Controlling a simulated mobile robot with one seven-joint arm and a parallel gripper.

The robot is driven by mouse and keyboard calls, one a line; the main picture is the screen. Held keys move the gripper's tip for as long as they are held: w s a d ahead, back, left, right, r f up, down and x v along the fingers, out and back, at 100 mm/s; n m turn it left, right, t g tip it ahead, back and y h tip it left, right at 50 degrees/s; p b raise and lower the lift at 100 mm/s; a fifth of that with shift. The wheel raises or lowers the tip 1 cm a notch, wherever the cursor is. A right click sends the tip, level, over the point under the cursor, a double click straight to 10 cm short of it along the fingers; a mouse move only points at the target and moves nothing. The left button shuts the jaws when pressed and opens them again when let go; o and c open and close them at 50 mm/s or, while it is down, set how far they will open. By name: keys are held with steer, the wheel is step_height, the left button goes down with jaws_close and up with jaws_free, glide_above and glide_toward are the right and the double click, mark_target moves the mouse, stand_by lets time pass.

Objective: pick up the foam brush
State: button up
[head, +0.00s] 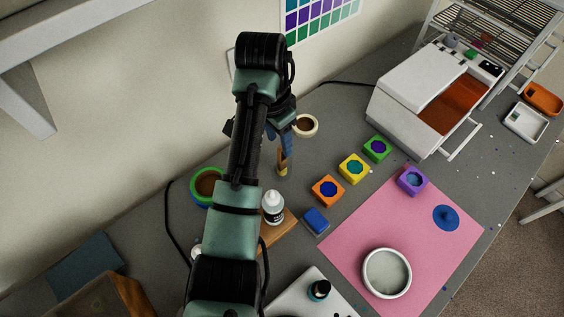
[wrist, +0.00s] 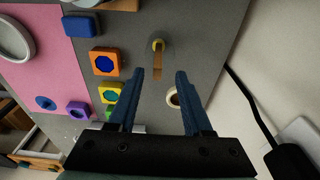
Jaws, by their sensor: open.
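What looks like the foam brush (head: 282,166) is a small tan and yellow piece on the grey table, partly hidden behind my gripper in the head view. In the wrist view the brush (wrist: 157,60) shows a rounded yellow end and a narrow tan strip pointing toward my gripper. My gripper (wrist: 160,76) is open and empty, its two blue fingers spread either side of the brush's line. In the head view my gripper (head: 280,143) hangs over the table close to the brush. I cannot tell the exact height gap.
A tape roll (head: 305,125) lies just beyond the brush. Orange (head: 328,190), yellow (head: 354,168) and green (head: 377,149) blocks stand to the right. A white bottle (head: 272,207) stands on a wooden board, with a blue block (head: 316,220) beside it. The wall is close behind.

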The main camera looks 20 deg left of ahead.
mark_target(282, 161)
steer(key=f, duration=0.3)
steer(key=f+p, duration=0.1)
steer(key=shift+w+d+f, duration=0.15)
steer(key=shift+d+f, duration=0.1)
steer(key=shift+d, duration=0.1)
steer(key=shift+c, duration=0.2)
jaws_close()
